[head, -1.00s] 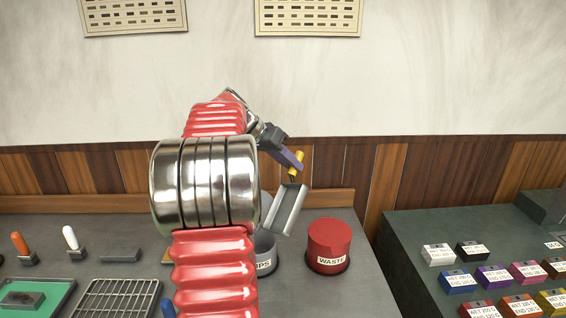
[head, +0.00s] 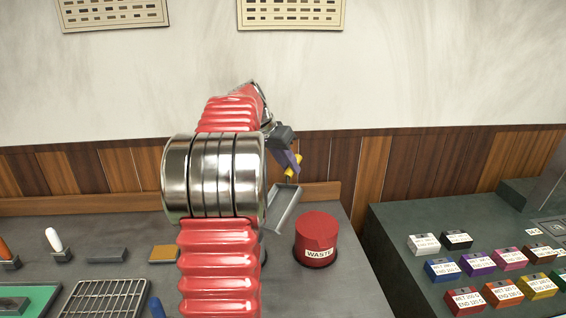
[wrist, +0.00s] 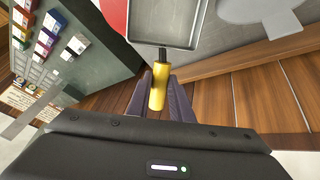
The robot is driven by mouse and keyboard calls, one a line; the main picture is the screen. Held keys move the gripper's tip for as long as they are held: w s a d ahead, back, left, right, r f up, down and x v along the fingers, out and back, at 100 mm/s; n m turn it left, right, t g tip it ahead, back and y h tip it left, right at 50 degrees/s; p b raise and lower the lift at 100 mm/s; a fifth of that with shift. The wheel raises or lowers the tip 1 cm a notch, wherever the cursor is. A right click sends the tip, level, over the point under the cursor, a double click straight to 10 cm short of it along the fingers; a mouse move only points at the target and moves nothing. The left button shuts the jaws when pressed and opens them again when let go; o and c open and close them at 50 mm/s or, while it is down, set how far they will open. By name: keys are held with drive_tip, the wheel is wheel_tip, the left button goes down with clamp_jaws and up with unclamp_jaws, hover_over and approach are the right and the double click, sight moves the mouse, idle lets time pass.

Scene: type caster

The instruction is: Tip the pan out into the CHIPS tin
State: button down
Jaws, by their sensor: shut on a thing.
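The pan (head: 283,208) is a shallow grey rectangular tray with a yellow handle (wrist: 159,86). In the head view it hangs tilted above the bench, just left of the red WASTE tin (head: 316,238). My gripper (head: 291,168), with purple fingers, is shut on the yellow handle. The wrist view shows the pan (wrist: 165,22) beyond the fingers, its visible floor bare; the top is cut off. The CHIPS tin is hidden behind my arm in the head view. A grey rounded shape at the wrist view's top right may be it; I cannot tell.
A wooden back strip (head: 110,204) and panelled wall stand behind the bench. A wire rack (head: 105,299), a white-handled tool (head: 54,241) and a grey block (head: 107,255) lie at left. A separate dark bench (head: 400,222) with several coloured labelled boxes stands at right.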

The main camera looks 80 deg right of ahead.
drive_tip(key=s+f+t, duration=0.1)
drive_tip(key=s+d+f+t, duration=0.1)
drive_tip(key=s, duration=0.1)
drive_tip(key=shift+d+f+y, duration=0.2)
drive_tip(key=shift+y, duration=0.2)
drive_tip(key=s+d+f+t+y, duration=0.1)
drive_tip(key=s+d+f+t, duration=0.1)
drive_tip(key=f, duration=0.4)
drive_tip(key=shift+s+t, duration=0.8)
drive_tip(key=shift+s, duration=0.45)
drive_tip(key=shift+s+d+r, duration=0.25)
drive_tip(key=shift+s+r, duration=0.35)
drive_tip(key=shift+r, duration=0.1)
drive_tip(key=shift+s+d+r, duration=0.3)
drive_tip(key=shift+s+r, duration=0.35)
drive_tip(key=shift+s+d+r, duration=0.25)
drive_tip(key=shift+s+r, duration=0.35)
drive_tip(key=shift+r, duration=0.1)
drive_tip(key=shift+s, duration=0.1)
